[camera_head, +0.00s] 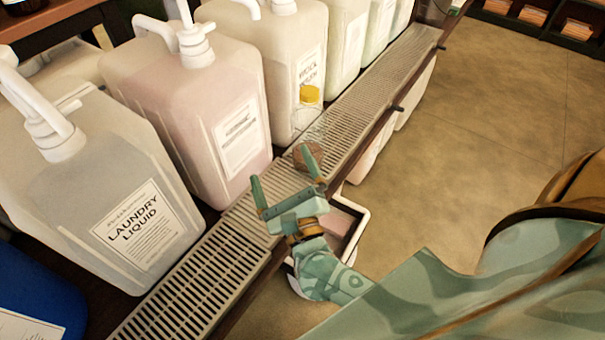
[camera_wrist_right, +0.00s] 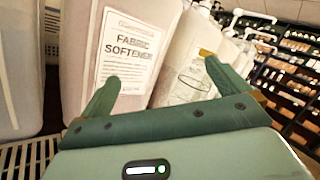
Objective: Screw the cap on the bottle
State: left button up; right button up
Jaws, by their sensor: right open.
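A clear bottle (camera_head: 309,128) stands on the slatted metal ledge in the head view, with something brownish low in it. A yellow cap (camera_head: 310,94) sits at its top; whether it is screwed tight I cannot tell. My right gripper (camera_head: 282,168) is open and empty over the ledge, nearer than the bottle and to its left. In the right wrist view, the open fingers (camera_wrist_right: 160,72) frame the area before the containers, and the yellow cap (camera_wrist_right: 205,53) shows by the right finger, which partly hides the bottle (camera_wrist_right: 187,84). My left gripper is not in view.
Large pump containers line the back of the ledge (camera_head: 205,285), including laundry liquid (camera_head: 100,160) and a pink one labelled fabric softener (camera_wrist_right: 150,25). A white-rimmed bin (camera_head: 362,215) is below the ledge's edge. Open floor (camera_head: 470,150) lies to the right.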

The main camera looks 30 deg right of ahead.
aim_at(308, 132)
jog(key=d+f+m+g+h, duration=0.5)
jog(key=d+f+m+h, duration=0.15)
jog(key=m, duration=0.45)
jog(key=shift+y, duration=0.45)
jog(key=b+x, duration=0.1)
jog(key=x, duration=1.3)
jog(key=shift+w+d, duration=0.15)
jog(key=shift+w, duration=0.1)
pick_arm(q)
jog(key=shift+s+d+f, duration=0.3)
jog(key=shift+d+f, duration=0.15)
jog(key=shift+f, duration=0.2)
pick_arm(e)
jog(key=c, duration=1)
jog(key=o, duration=1)
